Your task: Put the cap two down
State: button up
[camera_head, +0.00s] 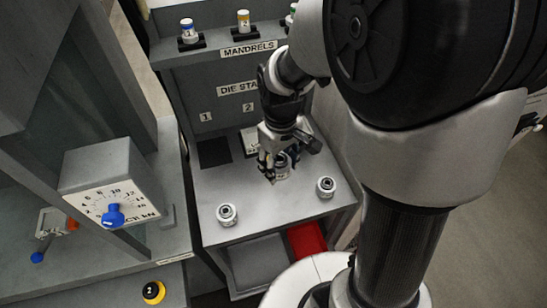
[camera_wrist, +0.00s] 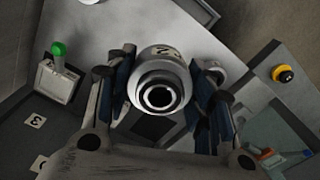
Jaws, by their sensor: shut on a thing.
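My gripper (camera_head: 277,168) points down over the grey table in the head view, shut on a silver-white ringed cap (camera_head: 282,172). In the wrist view the held cap (camera_wrist: 160,88) sits between the two fingers (camera_wrist: 160,95), with a dark round hole facing the camera and a partly visible "2" on its side. I cannot tell if it touches the table. Two similar caps stand on the table in the head view, one at front left (camera_head: 227,215) and one at right (camera_head: 326,187); their numbers cannot be read.
The grey table (camera_head: 255,218) is clear between the caps. Behind it stands a die station panel (camera_head: 225,112) under a mandrel shelf (camera_head: 215,53). A dial box (camera_head: 115,190) and yellow button (camera_head: 153,292) are at left. A red bin (camera_head: 307,241) is below the front edge.

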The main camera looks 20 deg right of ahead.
jog(key=shift+r, duration=0.3)
jog(key=w+f+m+b, duration=0.2)
jog(key=w+f+m, duration=0.3)
jog(key=f, duration=0.2)
notch_tip(320, 180, up, 7)
jog(key=n+p, duration=0.5)
send_over(273, 190)
notch_tip(273, 190, down, 20)
jog(key=b, duration=0.5)
jog(key=shift+w+r, duration=0.15)
jog(key=shift+r, duration=0.05)
jog(key=shift+f, duration=0.1)
jog(key=o, duration=0.8)
jog(key=shift+f, duration=0.15)
jog(key=o, duration=0.5)
